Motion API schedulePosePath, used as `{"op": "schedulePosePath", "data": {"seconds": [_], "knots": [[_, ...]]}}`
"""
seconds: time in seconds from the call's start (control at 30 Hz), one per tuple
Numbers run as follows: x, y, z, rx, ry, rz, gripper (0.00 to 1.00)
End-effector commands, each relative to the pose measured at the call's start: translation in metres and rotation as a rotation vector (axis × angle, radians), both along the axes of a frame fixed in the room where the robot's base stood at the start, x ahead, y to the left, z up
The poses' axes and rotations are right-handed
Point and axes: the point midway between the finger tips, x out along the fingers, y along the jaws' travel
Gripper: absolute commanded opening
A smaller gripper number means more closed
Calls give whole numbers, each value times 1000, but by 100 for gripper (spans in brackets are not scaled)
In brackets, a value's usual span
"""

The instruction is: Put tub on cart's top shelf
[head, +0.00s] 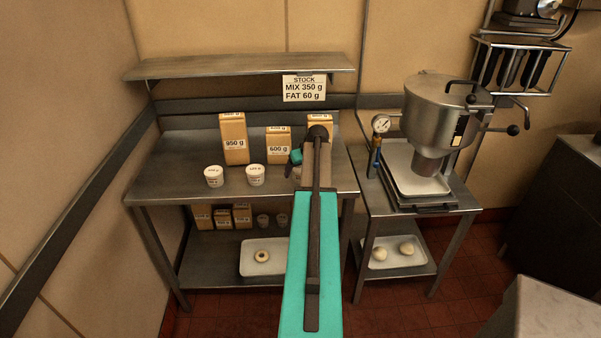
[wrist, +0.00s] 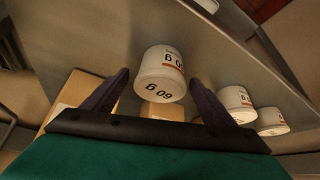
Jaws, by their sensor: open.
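A white tub (wrist: 165,75) marked 60 g stands between the spread fingers of my gripper (wrist: 160,80) in the wrist view. The fingers are open on either side of it, and I cannot tell whether they touch it. In the head view my gripper (head: 297,160) is over the right part of the steel table, and my arm mostly hides this tub. Two similar white tubs (head: 214,176) (head: 256,175) stand to its left on the table; they also show in the wrist view (wrist: 237,104) (wrist: 271,122). I cannot identify a cart for certain.
The steel table (head: 165,180) carries tall tan boxes (head: 233,138) (head: 279,145) behind the tubs. A wall shelf (head: 240,66) hangs above, with a sign reading MIX 350 g, FAT 60 g (head: 304,89). A stand at right holds a steel machine (head: 435,110). A pale surface (head: 560,310) is at lower right.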

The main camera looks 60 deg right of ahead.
Motion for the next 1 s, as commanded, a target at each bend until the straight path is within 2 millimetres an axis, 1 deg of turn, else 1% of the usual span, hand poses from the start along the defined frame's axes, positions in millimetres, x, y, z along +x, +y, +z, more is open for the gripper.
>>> {"op": "schedulePosePath", "data": {"seconds": [0.5, 0.53, 0.67, 0.7, 0.77, 0.8, 0.83, 0.87, 1.0], "knots": [[1, 1, 0, -1, -1, 1, 78], [1, 0, 0, -1, -1, 1, 77], [1, 1, 0, -1, -1, 1, 55], [1, 1, 0, 0, 0, 1, 48], [1, 1, 0, -1, 1, 2, 38], [1, 1, 0, 0, 0, 2, 34], [1, 1, 0, -1, 0, 2, 34], [1, 1, 0, -1, -1, 2, 31], [1, 1, 0, -1, -1, 2, 31]]}}
